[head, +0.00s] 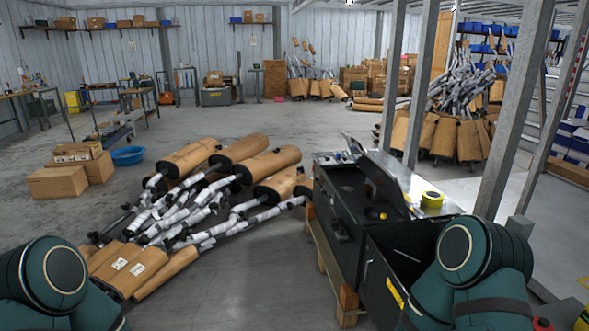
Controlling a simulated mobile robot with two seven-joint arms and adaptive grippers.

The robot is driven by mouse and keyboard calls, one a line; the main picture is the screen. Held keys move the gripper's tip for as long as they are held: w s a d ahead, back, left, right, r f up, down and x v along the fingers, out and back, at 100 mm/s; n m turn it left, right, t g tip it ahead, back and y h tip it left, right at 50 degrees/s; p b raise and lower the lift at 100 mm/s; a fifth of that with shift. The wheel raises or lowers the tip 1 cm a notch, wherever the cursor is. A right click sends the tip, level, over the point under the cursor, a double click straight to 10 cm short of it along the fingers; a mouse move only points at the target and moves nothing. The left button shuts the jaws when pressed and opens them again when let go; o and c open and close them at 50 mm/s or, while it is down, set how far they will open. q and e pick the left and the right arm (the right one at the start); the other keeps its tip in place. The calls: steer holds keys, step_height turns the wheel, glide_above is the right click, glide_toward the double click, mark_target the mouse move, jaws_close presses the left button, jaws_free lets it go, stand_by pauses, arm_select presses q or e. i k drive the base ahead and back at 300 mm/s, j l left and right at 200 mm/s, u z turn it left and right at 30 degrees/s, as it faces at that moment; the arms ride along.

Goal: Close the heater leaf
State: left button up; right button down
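The heater looks to be the dark green metal box (335,215) on the right of the middle in the head view. A flat panel (380,180), which looks like its leaf, stands raised and tilted over the box, so the top is open. A dark lower section (381,287) with a yellow label juts toward me and also looks open at the top. My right arm hides part of the box's near right side. Neither gripper shows; only upper parts of my two arms show in the lower corners.
The box stands on a wooden pallet (347,297). A yellow roll (432,200) lies on a metal surface behind it. Mufflers (240,150) with wrapped pipes lie piled on the left. Metal posts (516,110) rise on the right. Clear floor (260,285) lies between pile and pallet.

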mark_target(385, 179)
steer(key=i+j+z, duration=0.2)
steer(key=i+z, duration=0.2)
steer(key=i+j+z, duration=0.35)
steer(key=i, duration=0.2)
steer(key=i+j, duration=0.4)
steer(key=i+z, duration=0.05)
